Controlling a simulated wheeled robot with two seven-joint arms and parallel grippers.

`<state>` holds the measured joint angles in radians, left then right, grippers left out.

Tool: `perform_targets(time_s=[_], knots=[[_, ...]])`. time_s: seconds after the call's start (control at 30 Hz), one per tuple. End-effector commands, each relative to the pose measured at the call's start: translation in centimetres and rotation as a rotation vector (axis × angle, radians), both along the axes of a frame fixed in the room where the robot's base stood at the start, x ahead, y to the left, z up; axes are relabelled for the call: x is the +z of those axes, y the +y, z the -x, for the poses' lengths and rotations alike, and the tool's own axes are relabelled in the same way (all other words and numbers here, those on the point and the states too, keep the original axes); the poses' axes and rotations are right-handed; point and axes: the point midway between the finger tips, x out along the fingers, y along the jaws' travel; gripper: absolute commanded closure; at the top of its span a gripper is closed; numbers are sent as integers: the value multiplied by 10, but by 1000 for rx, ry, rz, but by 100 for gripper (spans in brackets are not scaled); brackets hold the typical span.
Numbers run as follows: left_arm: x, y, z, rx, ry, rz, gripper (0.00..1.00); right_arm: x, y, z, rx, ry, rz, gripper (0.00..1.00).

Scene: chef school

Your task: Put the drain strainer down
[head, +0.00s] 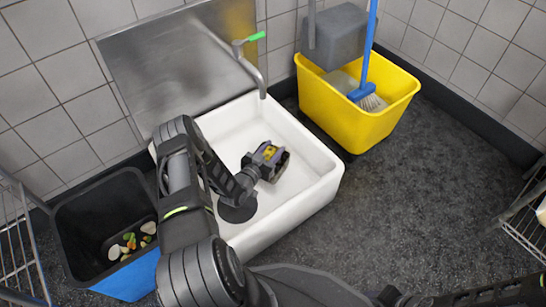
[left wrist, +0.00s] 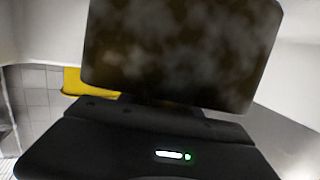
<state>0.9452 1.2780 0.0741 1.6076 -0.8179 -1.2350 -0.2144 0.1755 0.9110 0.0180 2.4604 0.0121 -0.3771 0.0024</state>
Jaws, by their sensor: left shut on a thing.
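My left gripper (head: 268,163) reaches down into the white sink (head: 315,165) and is shut. In the left wrist view a dark, brown-mottled square-edged thing (left wrist: 180,52) fills the space just beyond the gripper body; I take it to be the drain strainer in its hold. In the head view the strainer is mostly hidden by the gripper, and I cannot tell whether it touches the basin floor. A dark round patch (head: 238,209) shows beside my left wrist over the basin; I cannot tell whether it is the drain.
A faucet (head: 262,75) with a green lever overhangs the sink's back. A yellow mop bucket (head: 375,122) with a blue-handled brush (head: 362,92) stands to the right. A bin (head: 80,210) with food scraps stands left. Wire racks (head: 20,260) flank the room. The right floor is clear.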

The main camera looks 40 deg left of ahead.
Motion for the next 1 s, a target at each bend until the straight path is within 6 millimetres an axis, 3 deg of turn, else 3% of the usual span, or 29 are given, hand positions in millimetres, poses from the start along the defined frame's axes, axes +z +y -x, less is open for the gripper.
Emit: perform_targets(time_s=[0.1,0.33,0.77,0.8,1.0], knots=[[-5,0,0,0,-1,0,100,-3,0,0,0,0,0,64],[-37,0,0,1,-1,1,100,-19,-1,-3,-2,-2,-3,64],[-40,0,0,0,-1,0,100,-18,-1,-3,-2,-2,-3,64],[-41,0,0,0,1,0,59,-18,-1,-3,-2,-2,-3,64],[-40,0,0,0,0,0,42,-18,-1,-3,-2,-2,-3,64]])
